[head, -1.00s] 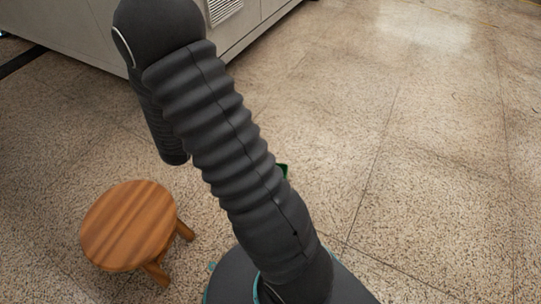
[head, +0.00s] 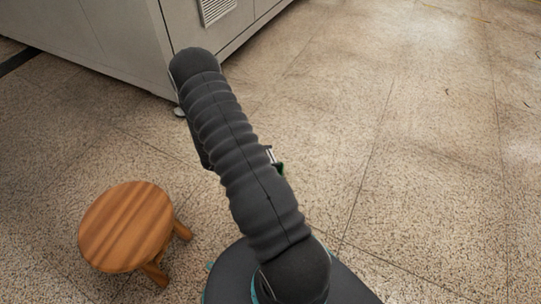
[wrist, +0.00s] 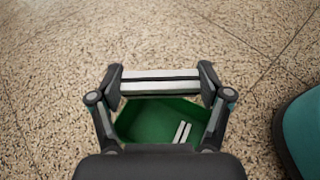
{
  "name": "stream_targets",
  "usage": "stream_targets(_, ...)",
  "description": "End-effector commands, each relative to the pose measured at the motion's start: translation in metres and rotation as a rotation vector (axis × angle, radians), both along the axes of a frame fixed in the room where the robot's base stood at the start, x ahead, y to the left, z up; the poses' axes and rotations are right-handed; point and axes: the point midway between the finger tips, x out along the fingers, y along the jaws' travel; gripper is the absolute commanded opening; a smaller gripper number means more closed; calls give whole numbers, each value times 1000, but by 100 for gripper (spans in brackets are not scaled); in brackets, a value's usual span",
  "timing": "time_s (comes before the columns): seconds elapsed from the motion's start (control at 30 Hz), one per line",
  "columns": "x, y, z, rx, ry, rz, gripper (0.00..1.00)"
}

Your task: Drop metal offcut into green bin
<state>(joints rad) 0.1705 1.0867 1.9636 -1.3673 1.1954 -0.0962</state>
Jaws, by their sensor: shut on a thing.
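A silver metal offcut (wrist: 160,76) with a dark line along its length spans my gripper (wrist: 161,84) in the wrist view. Both fingers are shut on its ends. The green bin (wrist: 136,120) is on the floor below, and the offcut crosses in front of its far edge. A pale piece with two parallel strips (wrist: 182,132) lies inside the bin. In the head view my arm hides most of the gripper and bin. Only a sliver of the green bin (head: 281,169) shows right of the arm.
A round wooden stool (head: 126,226) stands on the floor at the left of the head view. A large grey cabinet (head: 120,45) stands at the back left. The speckled floor to the right is clear.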

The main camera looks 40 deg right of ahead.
Motion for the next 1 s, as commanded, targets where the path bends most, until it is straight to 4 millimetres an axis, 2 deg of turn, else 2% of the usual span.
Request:
stream_targets(0.5, 0, 0, -51, 1, 2, 4, 43)
stream_targets(0.87, 1, 0, -55, 1, 0, 4, 43)
stream_targets(0.9, 1, 0, -55, 1, 0, 4, 85)
stream_targets(0.97, 1, 0, -55, 1, 0, 4, 100)
stream_targets(1.0, 1, 0, -55, 1, 0, 4, 100)
